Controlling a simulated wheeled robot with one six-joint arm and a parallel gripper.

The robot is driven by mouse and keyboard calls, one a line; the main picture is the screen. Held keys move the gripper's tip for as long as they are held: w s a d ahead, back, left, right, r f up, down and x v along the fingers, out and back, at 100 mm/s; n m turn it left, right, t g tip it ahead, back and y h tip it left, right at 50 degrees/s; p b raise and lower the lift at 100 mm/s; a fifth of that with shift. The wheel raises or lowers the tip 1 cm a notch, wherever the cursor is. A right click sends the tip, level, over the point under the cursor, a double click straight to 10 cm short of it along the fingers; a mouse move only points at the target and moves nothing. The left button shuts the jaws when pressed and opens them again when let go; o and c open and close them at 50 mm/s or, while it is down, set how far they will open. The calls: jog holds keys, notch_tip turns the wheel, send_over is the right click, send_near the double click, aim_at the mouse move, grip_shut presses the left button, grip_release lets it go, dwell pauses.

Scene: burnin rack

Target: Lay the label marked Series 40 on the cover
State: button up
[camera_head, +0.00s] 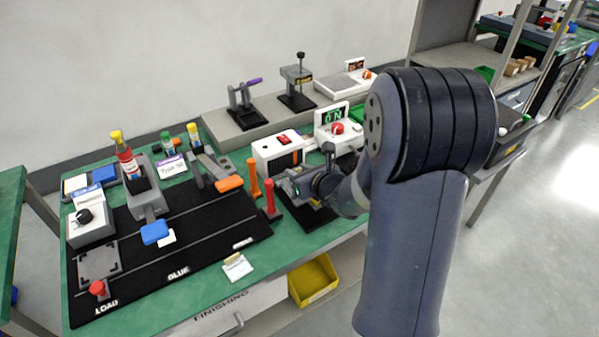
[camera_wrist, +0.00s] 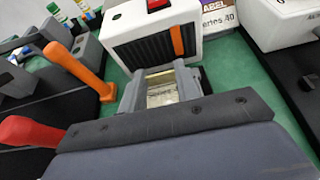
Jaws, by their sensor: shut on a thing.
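My gripper (camera_wrist: 162,88) is shut on a small pale beige piece (camera_wrist: 162,95) with a yellowish edge. No writing on that piece can be read. In the head view my gripper (camera_head: 300,190) is low over the bench, in front of the white box with the dark grille (camera_head: 278,152). I cannot make out which thing is the cover.
An orange-handled tool (camera_head: 253,181) and a red-handled tool (camera_head: 270,200) stand left of my gripper. A black mat (camera_head: 205,235) marked LOAD and GLUE lies further left. A white machine with a green "ON" display (camera_head: 334,117) stands behind right. A yellow bin (camera_head: 314,281) hangs below the front edge.

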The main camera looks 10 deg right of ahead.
jog(key=shift+s+f, duration=0.1)
jog(key=shift+f, duration=0.2)
jog(key=shift+f+b, duration=0.15)
jog(key=shift+b, duration=0.2)
jog(key=o, duration=0.9)
jog(key=shift+s+f, duration=0.15)
jog(key=shift+f, duration=0.05)
jog(key=shift+r+p, duration=0.85)
jog(key=shift+p, duration=0.25)
jog(key=v, duration=1.1)
jog(key=shift+s+d+r+p, duration=0.1)
jog(key=shift+s+r+p, duration=0.15)
jog(key=shift+p, duration=0.15)
